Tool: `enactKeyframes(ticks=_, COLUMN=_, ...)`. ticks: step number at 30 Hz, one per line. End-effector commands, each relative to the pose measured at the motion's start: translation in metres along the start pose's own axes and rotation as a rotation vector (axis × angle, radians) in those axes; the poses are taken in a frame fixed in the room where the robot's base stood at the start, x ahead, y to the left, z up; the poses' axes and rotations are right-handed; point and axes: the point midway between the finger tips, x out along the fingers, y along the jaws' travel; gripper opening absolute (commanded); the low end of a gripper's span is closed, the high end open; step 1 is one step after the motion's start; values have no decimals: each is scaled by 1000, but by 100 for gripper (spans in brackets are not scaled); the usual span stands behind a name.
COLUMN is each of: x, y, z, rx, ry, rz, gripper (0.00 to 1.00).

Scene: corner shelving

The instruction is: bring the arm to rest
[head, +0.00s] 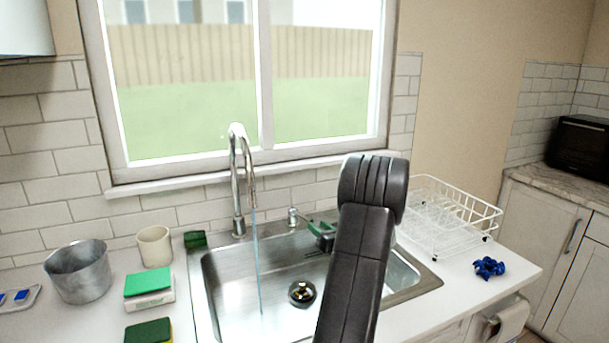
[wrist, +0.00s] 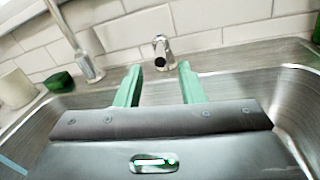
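My arm (head: 360,245) rises from the bottom of the head view and stands in front of the right part of the sink. My gripper (head: 322,236) shows partly behind it, over the back right of the sink; the arm hides some of it. In the wrist view the two green fingers of my gripper (wrist: 160,68) are spread apart with a clear gap. Nothing is held between them. A small metal soap dispenser (wrist: 162,50) stands beyond the gap at the sink's back edge.
The steel sink (head: 225,290) has a tall faucet (head: 238,185) with a thin blue stream. A white dish rack (head: 455,205) and blue crumpled item (head: 489,267) are right. A pot (head: 78,272), cup (head: 154,246) and sponges (head: 148,282) are left. A window is behind.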

Motion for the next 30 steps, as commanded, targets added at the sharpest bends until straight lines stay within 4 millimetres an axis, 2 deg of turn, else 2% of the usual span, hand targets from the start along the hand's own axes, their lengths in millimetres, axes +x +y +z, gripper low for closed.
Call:
enactKeyframes(ticks=6, x=46, y=1, z=1, rx=-1, ry=0, rz=3, gripper=35)
enactKeyframes(ticks=12, x=80, y=1, z=1, rx=1, ry=0, rz=1, gripper=35)
enactKeyframes(ticks=30, x=78, y=6, z=-1, rx=-1, ry=-17, rz=-69, gripper=35)
